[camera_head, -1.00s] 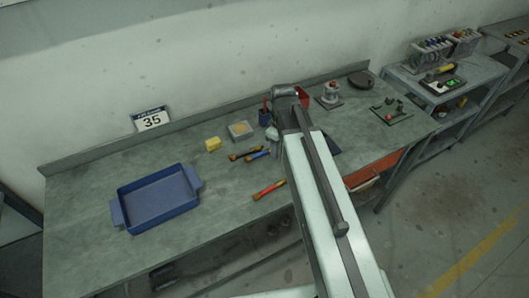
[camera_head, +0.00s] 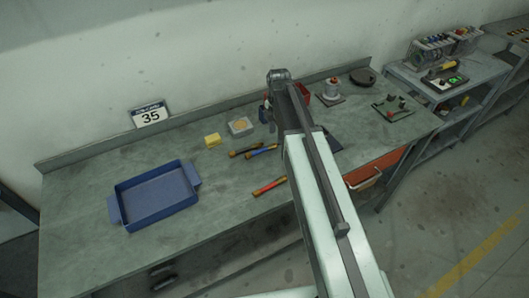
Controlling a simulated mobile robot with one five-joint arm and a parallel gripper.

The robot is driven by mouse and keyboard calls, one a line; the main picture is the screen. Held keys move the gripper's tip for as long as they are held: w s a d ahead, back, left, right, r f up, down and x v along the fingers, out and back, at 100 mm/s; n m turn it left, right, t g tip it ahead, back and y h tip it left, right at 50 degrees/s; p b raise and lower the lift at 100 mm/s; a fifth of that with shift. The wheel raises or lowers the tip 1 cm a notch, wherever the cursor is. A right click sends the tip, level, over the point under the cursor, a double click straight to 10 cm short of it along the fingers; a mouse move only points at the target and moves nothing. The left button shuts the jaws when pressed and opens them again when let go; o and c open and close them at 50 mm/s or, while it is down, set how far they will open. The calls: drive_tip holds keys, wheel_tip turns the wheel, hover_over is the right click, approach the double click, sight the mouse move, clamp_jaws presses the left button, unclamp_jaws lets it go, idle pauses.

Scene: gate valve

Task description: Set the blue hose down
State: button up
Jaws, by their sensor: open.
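The blue hose (camera_head: 263,151), with yellowish ends, lies flat on the grey-green workbench (camera_head: 95,200). A dark hose (camera_head: 240,154) with similar ends lies just to its left, and a red hose (camera_head: 269,186) lies nearer the front edge. My gripper (camera_head: 270,118) is above the bench behind the blue hose, apart from it. It is small and partly lost against the arm's end and the blue bin behind it. It is open and holds nothing that I can see.
A blue tray (camera_head: 153,212) stands empty at the left. A red bin (camera_head: 303,93), a valve (camera_head: 332,90) and a dark disc (camera_head: 363,77) stand at the back right.

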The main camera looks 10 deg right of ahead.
sight(263, 150)
wheel_tip(263, 150, down, 5)
drive_tip(key=b, duration=0.5)
drive_tip(key=shift+w+d+f, duration=0.1)
drive_tip(key=shift+f, duration=0.05)
drive_tip(key=shift+r, duration=0.2)
clamp_jaws()
drive_tip(key=shift+r+p, duration=0.1)
drive_tip(key=shift+p, duration=0.3)
